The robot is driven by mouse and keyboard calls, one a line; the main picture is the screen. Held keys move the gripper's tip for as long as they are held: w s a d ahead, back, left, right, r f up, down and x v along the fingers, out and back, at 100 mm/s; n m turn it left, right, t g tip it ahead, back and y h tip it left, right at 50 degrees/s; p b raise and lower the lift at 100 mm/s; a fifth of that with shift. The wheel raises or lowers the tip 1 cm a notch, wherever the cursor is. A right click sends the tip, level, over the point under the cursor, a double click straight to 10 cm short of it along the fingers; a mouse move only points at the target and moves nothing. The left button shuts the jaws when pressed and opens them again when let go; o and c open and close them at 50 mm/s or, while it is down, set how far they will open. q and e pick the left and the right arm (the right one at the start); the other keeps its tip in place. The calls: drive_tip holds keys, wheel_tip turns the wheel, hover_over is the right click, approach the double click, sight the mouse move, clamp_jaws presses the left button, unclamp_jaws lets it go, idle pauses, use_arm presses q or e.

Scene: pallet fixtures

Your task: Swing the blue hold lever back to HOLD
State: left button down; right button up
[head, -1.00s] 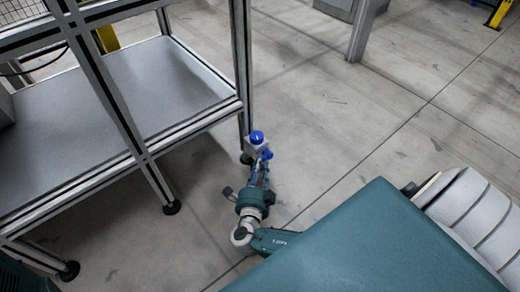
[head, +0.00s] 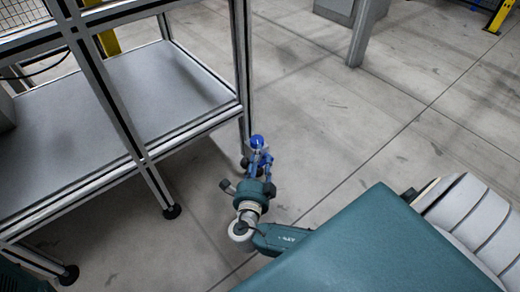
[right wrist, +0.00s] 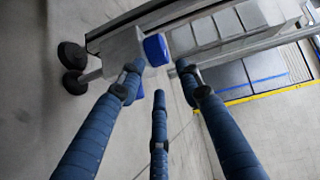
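My left gripper is out of view. No HOLD marking is readable.
An aluminium-profile frame with a grey shelf (head: 175,85) stands at the left, its black feet (head: 171,211) on the floor. A grey post (head: 361,30) stands at the back. The concrete floor (head: 320,120) between them is clear.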

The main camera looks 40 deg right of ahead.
drive_tip(key=shift+d+r, duration=0.1)
drive_tip(key=shift+r, duration=2.1)
